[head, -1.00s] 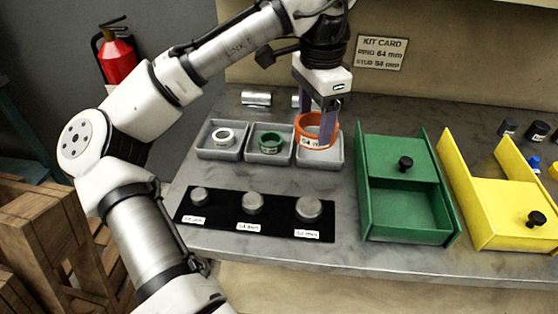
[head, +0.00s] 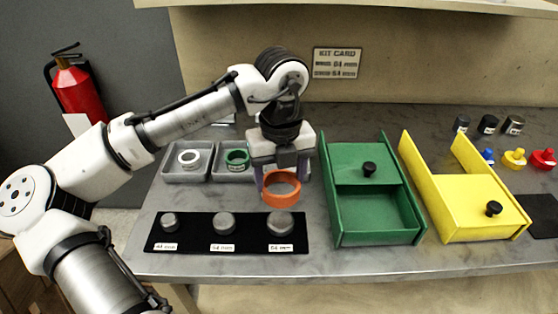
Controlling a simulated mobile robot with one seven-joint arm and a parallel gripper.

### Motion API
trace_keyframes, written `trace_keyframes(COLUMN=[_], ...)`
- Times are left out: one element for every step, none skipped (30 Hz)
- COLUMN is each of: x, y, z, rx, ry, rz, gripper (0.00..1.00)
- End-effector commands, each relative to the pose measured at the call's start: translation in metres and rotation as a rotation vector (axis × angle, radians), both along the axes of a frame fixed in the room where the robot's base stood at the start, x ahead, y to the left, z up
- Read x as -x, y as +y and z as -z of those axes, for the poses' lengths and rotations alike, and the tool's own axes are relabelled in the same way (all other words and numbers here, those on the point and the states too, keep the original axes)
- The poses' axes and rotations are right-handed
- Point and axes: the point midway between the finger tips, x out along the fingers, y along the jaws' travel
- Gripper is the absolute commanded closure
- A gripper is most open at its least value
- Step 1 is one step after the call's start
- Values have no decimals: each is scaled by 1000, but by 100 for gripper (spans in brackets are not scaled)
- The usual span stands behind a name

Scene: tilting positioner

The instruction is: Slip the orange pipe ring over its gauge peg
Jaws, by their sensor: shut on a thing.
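The orange pipe ring (head: 281,199) is held between the two fingers of my gripper (head: 282,184), which is shut on it. The ring hangs with its opening facing up, just behind and apparently above the rightmost gauge peg (head: 281,223). It is not around the peg; the exact height gap is hard to tell. That peg is the widest of three short grey pegs on a black mat (head: 252,246), with a label that seems to read 64 mm. The middle peg (head: 223,224) and left peg (head: 169,222) are bare.
Grey trays hold a white ring (head: 190,158) and a green ring (head: 236,158). My gripper hides the third tray. A green box (head: 335,205) stands close right of the mat, with a yellow box (head: 420,190) beyond. A kit card (head: 337,63) is on the back wall.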

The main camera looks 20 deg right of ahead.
Motion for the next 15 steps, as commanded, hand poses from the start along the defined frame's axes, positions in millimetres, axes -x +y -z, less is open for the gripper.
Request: trace_keyframes(x=[2, 3, 3, 4, 4, 5, 5, 5, 6, 6, 6, 6, 6, 6, 6], y=[0, 0, 0, 0, 0, 0, 0, 0, 0, 0, 0, 0, 0, 0, 0], z=[3, 4, 6, 7, 8, 9, 10, 10, 11, 12, 12, 13, 14, 15, 17], rx=[0, 0, 0, 0, 1, 2, 2, 3, 3, 3, 3, 3, 3, 2, 2], ry=[1, 2, 2, 4, 4, 4, 4, 4, 4, 4, 4, 4, 4, 4, 4], rz=[63, 99, 141, 168, 190, 215, 230, 241, 253, 258, 261, 263, 263, 263, 262], gripper=[66, 66, 66, 66, 66, 66, 66, 66, 66, 66, 66, 66, 66, 66, 66])
